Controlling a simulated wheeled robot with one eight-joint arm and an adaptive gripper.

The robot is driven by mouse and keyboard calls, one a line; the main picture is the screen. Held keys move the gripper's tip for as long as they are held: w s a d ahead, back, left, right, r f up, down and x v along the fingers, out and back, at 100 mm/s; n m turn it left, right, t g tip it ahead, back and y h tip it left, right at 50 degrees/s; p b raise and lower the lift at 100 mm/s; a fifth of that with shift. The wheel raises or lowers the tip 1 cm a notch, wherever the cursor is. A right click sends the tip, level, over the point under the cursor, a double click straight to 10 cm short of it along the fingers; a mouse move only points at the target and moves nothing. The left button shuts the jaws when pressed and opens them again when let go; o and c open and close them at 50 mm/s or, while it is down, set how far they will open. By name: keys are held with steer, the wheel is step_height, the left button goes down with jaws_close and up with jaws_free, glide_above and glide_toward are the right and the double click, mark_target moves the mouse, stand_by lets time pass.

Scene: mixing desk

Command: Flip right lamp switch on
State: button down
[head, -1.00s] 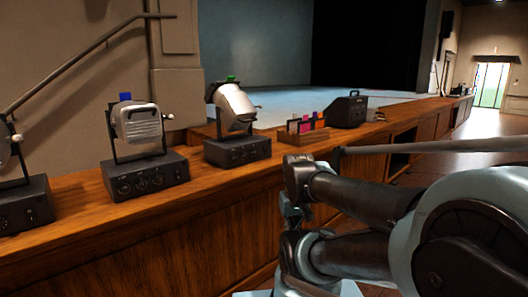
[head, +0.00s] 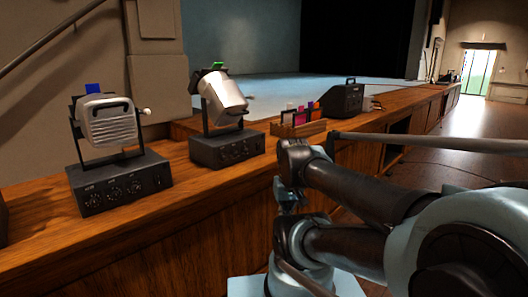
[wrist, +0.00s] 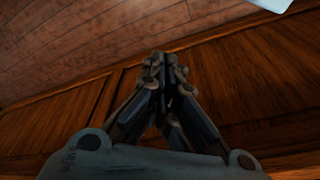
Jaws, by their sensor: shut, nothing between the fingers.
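The right lamp (head: 223,98) is a silver spotlight with a green tab on top, tilted in a black yoke. Its dark base box (head: 227,149) has small knobs on the front and stands on the wooden desk; the switch is too small to make out. To its left is another silver lamp (head: 104,121) with a blue tab, on a dark base box (head: 120,184) with several knobs. My gripper (wrist: 163,62) is in the wrist view, shut and empty, with wood panelling and floor behind it. No lamp shows in the wrist view.
The wooden desk (head: 185,200) runs from front left to far right. A rack of coloured gel cards (head: 298,121) and a black box (head: 342,100) stand on it beyond the right lamp. Open floor (head: 445,150) lies at the right.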

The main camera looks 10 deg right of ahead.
mark_target(259, 146)
steer(key=w+d+r+m+t+y, duration=0.1)
steer(key=w+d+r+m, duration=0.1)
steer(key=w+r+m, duration=0.3)
steer(key=w+d+r+m+t+y, duration=0.1)
steer(key=w+r+m, duration=0.4)
steer(key=w+m, duration=0.9)
steer(key=w+d+r+m+t+y, duration=0.2)
steer(key=w+r+m, duration=0.3)
steer(key=w+m, duration=0.4)
steer(key=w+d, duration=0.1)
steer(key=w, duration=0.6)
steer(key=shift+d+r+m, duration=0.15)
steer(key=shift+r+m, duration=0.2)
steer(key=shift+m, duration=0.05)
steer(key=x, duration=0.9)
steer(key=shift+w+a+f, duration=0.1)
steer(key=shift+a+f, duration=0.1)
steer(key=shift+a, duration=0.1)
steer(key=shift+w+a+f, duration=0.2)
steer(key=shift+w+a, duration=0.25)
steer(key=shift+w, duration=0.15)
steer(key=shift+w+a+f, duration=0.15)
steer(key=shift+w+a, duration=0.3)
steer(key=shift+w, duration=0.15)
steer(key=shift+w+a, duration=0.35)
steer(key=shift+w, duration=0.15)
